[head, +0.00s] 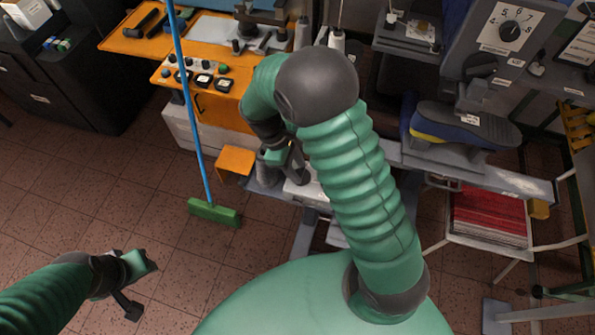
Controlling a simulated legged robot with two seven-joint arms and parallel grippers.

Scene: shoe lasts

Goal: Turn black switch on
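The orange control panel (177,96) at the upper left carries several small black switches and knobs, among them black switches in pale frames (202,80). A black rotary knob (509,31) sits on a numbered white plate at the upper right. I cannot tell which of these is the black switch, or its setting. My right gripper (285,158) hangs below my bent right arm, to the right of and below the panel, apart from the switches. Its fingers are partly hidden and their gap is unclear. My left gripper (141,287) is open and empty above the floor at the lower left.
A blue-handled broom with a green head (213,212) stands in front of the panel. An orange box-like part (236,162) juts out beside my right gripper. A black cabinet (62,75) is at the left. Red material (488,219) lies at the right. The left floor is clear.

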